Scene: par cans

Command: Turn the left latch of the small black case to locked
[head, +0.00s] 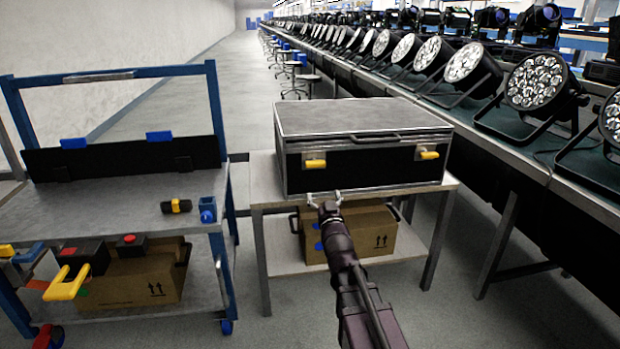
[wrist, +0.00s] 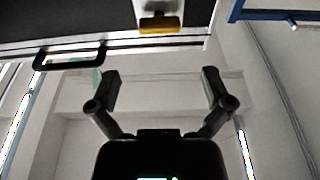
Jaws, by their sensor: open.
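The black case (head: 365,165) with metal edges and a grey lid stands closed on a small grey table. Its left latch (head: 316,163) is a yellow tab on a silver plate, lying about level across the front. It also shows near the top of the wrist view (wrist: 158,22), which looks turned round, with the case handle (wrist: 68,58) to its left. The right latch (head: 428,155) is a similar yellow tab. My gripper (head: 324,196) is open and empty, low in front of the case and below the left latch. In the wrist view its fingers (wrist: 161,78) are apart and clear of the latch.
A cardboard box (head: 350,238) sits on the table's lower shelf (head: 285,262). A blue-framed cart (head: 110,207) with small parts stands at the left. A long bench of par cans (head: 537,82) runs along the right. Floor shows between cart and table.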

